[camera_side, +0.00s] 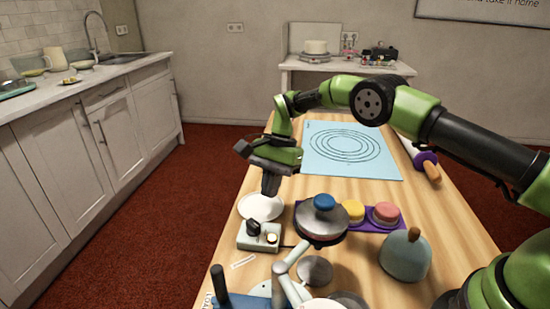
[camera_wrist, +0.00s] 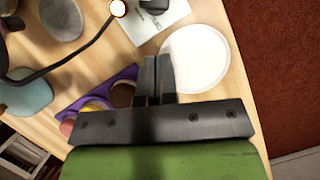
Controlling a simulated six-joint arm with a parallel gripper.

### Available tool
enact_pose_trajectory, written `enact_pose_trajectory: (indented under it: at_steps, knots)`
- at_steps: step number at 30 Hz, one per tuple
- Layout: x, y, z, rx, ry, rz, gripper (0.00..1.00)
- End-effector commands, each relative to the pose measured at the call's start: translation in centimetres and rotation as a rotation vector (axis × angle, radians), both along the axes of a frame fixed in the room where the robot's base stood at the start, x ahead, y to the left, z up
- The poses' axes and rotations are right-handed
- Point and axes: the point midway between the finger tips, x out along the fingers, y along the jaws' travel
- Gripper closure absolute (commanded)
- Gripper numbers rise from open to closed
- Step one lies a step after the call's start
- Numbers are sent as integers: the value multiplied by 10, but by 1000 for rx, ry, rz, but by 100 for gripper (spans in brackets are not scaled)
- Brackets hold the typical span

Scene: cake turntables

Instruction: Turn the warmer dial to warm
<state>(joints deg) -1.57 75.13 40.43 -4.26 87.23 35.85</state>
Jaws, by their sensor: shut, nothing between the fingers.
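A small pale box (camera_side: 250,243) with a black knob (camera_side: 253,228) and a round cream button (camera_side: 272,238) stands on the table; it appears to be the warmer control. The box (camera_wrist: 160,22) is partly cut off at the top of the wrist view, with a dark part on it. Dial markings are too small to read. My gripper (camera_side: 271,188) points down with its fingers together and empty. It is above the white round plate (camera_side: 261,207), behind the box and apart from the knob. In the wrist view the fingers (camera_wrist: 158,65) overlap the plate's left edge (camera_wrist: 197,58).
A purple tray (camera_side: 380,226) with coloured round pieces lies to the right, beside a grey turntable-like disc with a blue knob (camera_side: 324,202). A grey-blue dome (camera_side: 405,257) stands at front right. A dark cord (camera_wrist: 60,62) crosses the table. A blue mat (camera_side: 318,165) lies behind.

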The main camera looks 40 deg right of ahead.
Motion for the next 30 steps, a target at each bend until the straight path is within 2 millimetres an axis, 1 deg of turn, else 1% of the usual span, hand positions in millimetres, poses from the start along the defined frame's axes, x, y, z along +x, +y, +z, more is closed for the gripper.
enact_pose_trajectory:
  at_steps: [1,6,12,14,15,16,17,18,20,24,27,30]
  knots:
    - [3,-5,14,0,-7,-2,100]
    - [8,-18,48,0,-7,-3,100]
    - [10,-23,63,-1,-4,1,100]
    - [10,-24,65,0,-3,-1,86]
    - [9,-23,66,1,-2,-3,77]
    - [9,-22,66,1,-1,-7,70]
    - [9,-20,66,0,-1,-12,63]
    - [8,-17,65,2,1,-22,54]
    - [5,-11,63,3,6,-48,42]
    - [-4,5,58,9,8,-133,42]
    - [-11,14,55,13,9,-195,42]
    - [-16,18,52,13,10,-240,42]
